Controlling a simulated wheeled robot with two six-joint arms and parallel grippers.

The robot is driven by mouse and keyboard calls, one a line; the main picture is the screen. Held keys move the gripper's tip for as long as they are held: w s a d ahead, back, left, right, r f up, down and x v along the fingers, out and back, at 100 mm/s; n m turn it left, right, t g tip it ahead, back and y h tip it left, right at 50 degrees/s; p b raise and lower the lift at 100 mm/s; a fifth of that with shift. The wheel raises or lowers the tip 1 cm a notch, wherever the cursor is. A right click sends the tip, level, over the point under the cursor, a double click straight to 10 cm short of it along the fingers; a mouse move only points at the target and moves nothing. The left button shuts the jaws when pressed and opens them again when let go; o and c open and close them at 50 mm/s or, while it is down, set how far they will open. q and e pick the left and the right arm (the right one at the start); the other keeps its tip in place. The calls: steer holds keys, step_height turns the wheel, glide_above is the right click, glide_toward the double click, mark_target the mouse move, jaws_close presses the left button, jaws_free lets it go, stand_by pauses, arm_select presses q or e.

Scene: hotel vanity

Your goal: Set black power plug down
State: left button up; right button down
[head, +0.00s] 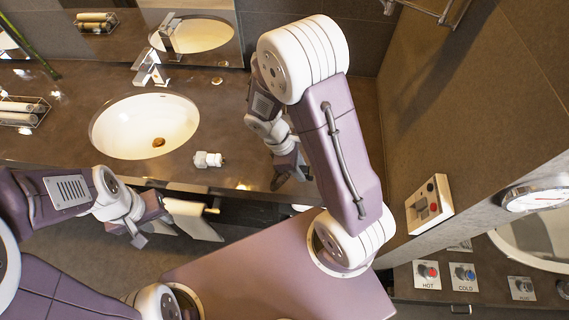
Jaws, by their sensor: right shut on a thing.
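My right gripper (291,178) is over the right part of the dark vanity counter (235,120), near its front edge, pointing down. It is shut on a small dark thing, taken to be the black power plug; its outline is lost against the dark fingers and counter. I cannot tell whether it touches the counter. My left gripper (152,226) is in front of the counter at lower left, its fingers apart and nothing seen between them.
A white basin (146,126) with a chrome faucet (150,68) is set in the counter. A small white object (207,159) lies right of it. A towel (192,218) hangs by my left gripper. A wall panel (428,204) is at right. Counter between white object and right gripper is clear.

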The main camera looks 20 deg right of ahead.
steer(key=w+a+f, duration=0.1)
steer(key=a, duration=0.1)
steer(key=w+a+f, duration=0.1)
steer(key=a+f, duration=0.1)
steer(key=shift+w, duration=0.2)
step_height(320, 180, down, 4)
steer(key=shift+w+p, duration=0.1)
steer(key=shift+p, duration=0.3)
steer(key=shift+f, duration=0.15)
steer(key=c, duration=1.4)
jaws_free()
